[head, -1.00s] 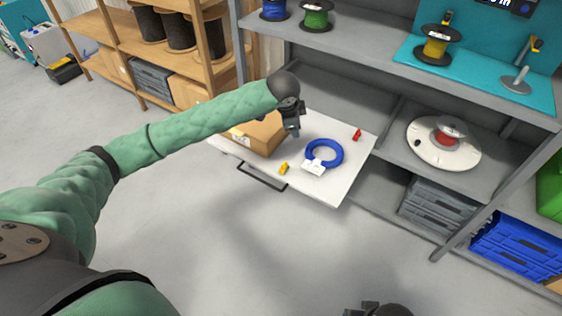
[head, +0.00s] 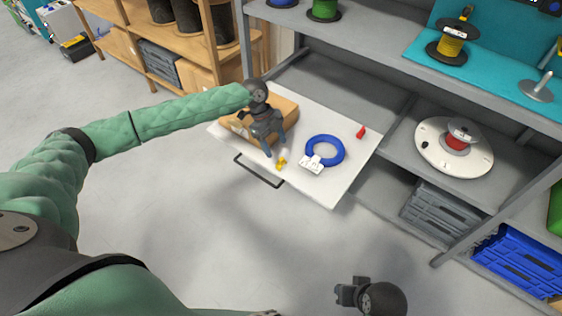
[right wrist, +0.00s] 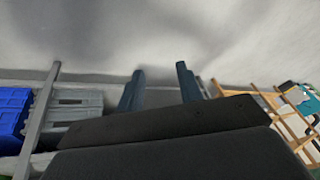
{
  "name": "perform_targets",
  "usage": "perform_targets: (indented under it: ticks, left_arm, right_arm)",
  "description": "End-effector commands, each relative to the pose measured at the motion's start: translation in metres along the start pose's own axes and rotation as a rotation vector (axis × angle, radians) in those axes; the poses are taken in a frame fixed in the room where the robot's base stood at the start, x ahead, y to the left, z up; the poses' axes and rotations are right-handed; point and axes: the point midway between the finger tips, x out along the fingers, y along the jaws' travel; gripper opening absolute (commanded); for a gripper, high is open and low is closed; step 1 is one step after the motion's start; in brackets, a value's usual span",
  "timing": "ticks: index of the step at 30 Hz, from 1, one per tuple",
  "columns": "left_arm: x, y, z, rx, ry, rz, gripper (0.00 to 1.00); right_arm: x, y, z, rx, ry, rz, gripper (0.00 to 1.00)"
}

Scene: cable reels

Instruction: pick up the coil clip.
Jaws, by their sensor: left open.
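A small yellow clip (head: 281,163) and a small red clip (head: 361,132) lie on the white pulled-out drawer (head: 325,192); I cannot tell which is the coil clip. A blue cable coil (head: 340,152) with a white tag (head: 312,165) lies between them. My left gripper (head: 275,150) is open, pointing down over the drawer, its fingertips just above and beside the yellow clip. Whether they touch it is unclear. My right gripper (head: 345,294) is low at the bottom of the head view, away from the drawer. In the right wrist view its fingers (right wrist: 160,85) are apart and empty.
A cardboard box (head: 284,107) stands on the drawer right behind my left gripper. The drawer handle (head: 258,172) sticks out in front. Grey shelving (head: 400,45) rises behind, with a white reel disc (head: 478,160) at right. The floor in front is clear.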

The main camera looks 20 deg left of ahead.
Motion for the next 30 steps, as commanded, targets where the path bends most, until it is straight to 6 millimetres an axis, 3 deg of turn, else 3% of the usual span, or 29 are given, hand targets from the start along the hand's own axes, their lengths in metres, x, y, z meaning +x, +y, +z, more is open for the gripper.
perform_targets:
  ticks: [14,22,29,30]
  left_arm:
    - [0.037,-0.001,0.0,0.002,-0.001,0.001,0.62]
    - [0.073,-0.001,0.001,0.001,-0.001,0.002,0.62]
    - [0.076,-0.001,0.002,0.001,-0.001,0.0,0.62]
    - [0.076,-0.001,0.002,0.001,-0.001,0.0,0.58]
  right_arm:
    - [-0.018,0.007,0.001,0.008,-0.031,0.023,0.36]
    - [-0.035,0.016,0.004,0.018,-0.069,0.047,0.36]
    - [-0.035,0.018,0.006,0.021,-0.075,0.051,0.36]
    - [-0.035,0.018,0.006,0.021,-0.075,0.051,0.36]
